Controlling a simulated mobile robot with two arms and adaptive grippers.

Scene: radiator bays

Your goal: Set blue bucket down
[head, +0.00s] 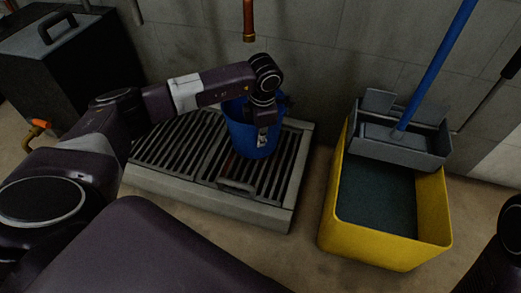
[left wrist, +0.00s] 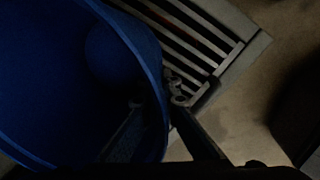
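The blue bucket (head: 240,135) is upright over the slatted floor grate (head: 170,145), below a copper pipe. I cannot tell for sure whether its base touches the slats. My left gripper (head: 264,132) is at the bucket's near right side and partly hides it. In the left wrist view the bucket (left wrist: 50,75) fills the left side. There the left gripper (left wrist: 158,102) has one finger inside the bucket and one outside, with the wall pinched between them. My right gripper is not in view.
A copper pipe end (head: 248,22) hangs above the bucket. A yellow mop bucket (head: 385,250) with a grey wringer (head: 400,145) and blue handle (head: 440,55) stands right of the grate. A black lidded box (head: 85,65) stands at the back left. Bare floor lies between grate and mop bucket.

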